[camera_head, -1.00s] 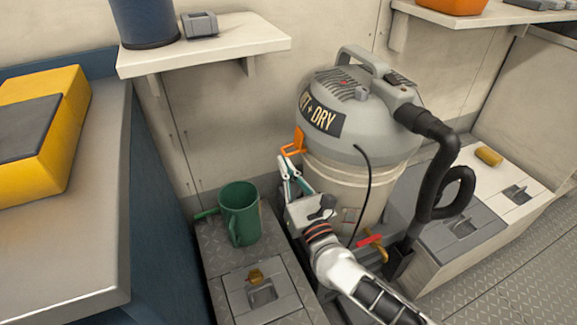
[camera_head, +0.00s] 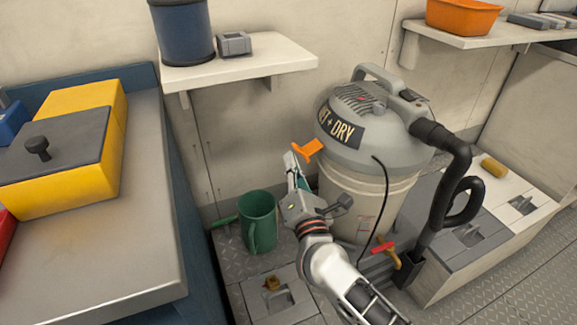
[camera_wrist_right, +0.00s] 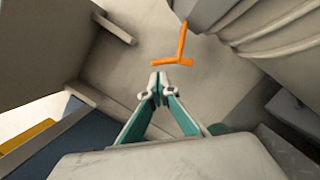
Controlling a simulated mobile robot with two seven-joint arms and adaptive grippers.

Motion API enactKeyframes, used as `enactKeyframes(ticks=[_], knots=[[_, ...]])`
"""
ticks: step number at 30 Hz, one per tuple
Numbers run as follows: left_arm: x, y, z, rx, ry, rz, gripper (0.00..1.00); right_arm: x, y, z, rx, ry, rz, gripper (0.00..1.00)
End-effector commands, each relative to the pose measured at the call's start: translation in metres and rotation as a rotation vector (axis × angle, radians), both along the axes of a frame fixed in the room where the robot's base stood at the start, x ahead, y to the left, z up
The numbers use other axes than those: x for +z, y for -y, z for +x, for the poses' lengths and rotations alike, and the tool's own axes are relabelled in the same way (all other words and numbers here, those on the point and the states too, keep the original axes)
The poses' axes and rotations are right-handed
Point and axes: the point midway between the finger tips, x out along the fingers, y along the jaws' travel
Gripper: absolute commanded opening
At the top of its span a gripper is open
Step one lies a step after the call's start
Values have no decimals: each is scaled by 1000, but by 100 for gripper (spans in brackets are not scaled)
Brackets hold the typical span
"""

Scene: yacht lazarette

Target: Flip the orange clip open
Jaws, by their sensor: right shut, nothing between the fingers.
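The orange clip (camera_head: 309,150) is on the left side of the grey wet/dry vacuum's head (camera_head: 372,130), near its lower rim. It sticks outward from the vacuum's side. In the right wrist view the orange clip (camera_wrist_right: 178,58) shows as a T shape just beyond the fingertips, with a gap between. My right gripper (camera_head: 291,160) is beside the clip, just left of it and slightly lower. Its teal fingers (camera_wrist_right: 158,86) meet at the tips, shut and empty. My left gripper is not in view.
A green mug (camera_head: 258,222) stands on the deck locker left of my right arm. A shelf (camera_head: 245,65) with a blue canister is above. A black hose (camera_head: 447,205) and a red-handled valve (camera_head: 384,247) are to the right. A grey bench (camera_head: 130,230) fills the left.

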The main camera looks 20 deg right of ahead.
Motion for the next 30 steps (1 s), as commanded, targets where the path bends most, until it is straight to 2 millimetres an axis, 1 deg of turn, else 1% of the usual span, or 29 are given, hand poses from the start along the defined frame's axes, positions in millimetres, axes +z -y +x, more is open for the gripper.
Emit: enactKeyframes(ticks=[1,4,8,11,12,18,21,25,30], knots=[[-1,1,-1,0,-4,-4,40,-2,0,0,0,-2,-2,0],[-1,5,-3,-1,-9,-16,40,0,0,0,0,-2,-2,0],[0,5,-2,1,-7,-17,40,12,0,0,-1,1,0,0],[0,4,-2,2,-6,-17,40,28,0,0,1,4,1,0],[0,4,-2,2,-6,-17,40,37,0,0,0,6,1,0],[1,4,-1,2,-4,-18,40,75,-1,0,0,9,1,0],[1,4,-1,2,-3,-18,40,88,-1,0,0,7,0,0],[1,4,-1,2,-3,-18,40,98,-1,0,0,3,1,0],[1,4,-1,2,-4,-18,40,100,-1,0,0,0,-1,0]])
